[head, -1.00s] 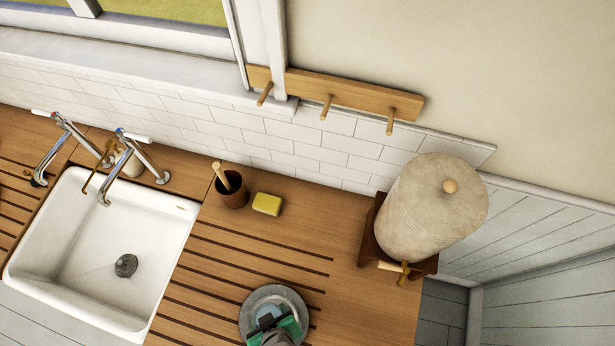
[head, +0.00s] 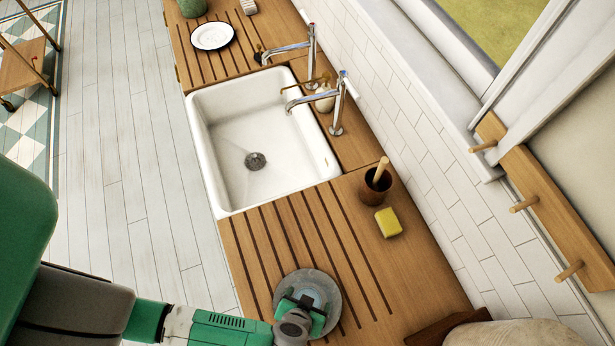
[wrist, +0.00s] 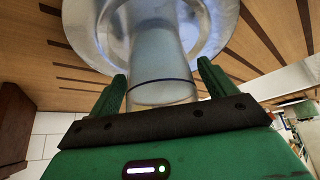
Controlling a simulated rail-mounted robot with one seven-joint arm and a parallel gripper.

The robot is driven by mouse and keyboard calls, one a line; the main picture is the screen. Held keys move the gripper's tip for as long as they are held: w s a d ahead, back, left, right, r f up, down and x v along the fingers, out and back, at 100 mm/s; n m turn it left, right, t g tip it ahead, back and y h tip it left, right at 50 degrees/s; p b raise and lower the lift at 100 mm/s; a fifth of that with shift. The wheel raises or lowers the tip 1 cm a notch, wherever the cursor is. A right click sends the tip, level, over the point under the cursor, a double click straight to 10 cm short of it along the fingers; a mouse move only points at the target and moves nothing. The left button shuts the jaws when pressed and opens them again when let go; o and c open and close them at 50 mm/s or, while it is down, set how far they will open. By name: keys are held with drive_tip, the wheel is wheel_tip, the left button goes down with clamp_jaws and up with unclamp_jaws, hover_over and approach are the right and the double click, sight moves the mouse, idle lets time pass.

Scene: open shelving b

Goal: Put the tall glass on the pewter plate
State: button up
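My gripper (wrist: 162,78) has one green finger on each side of the glass, with small gaps showing between fingers and glass. It looks open around the glass. In the head view my gripper (head: 306,305) covers most of the glass.
A white sink (head: 262,150) with taps (head: 338,105) lies beyond. A brown cup (head: 375,186) and a yellow sponge (head: 388,222) stand near the wall. A white plate (head: 212,36) lies on the far counter. The grooved counter (head: 262,235) left of the pewter plate is clear.

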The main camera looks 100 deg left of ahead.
drive_tip(key=v, duration=1.2)
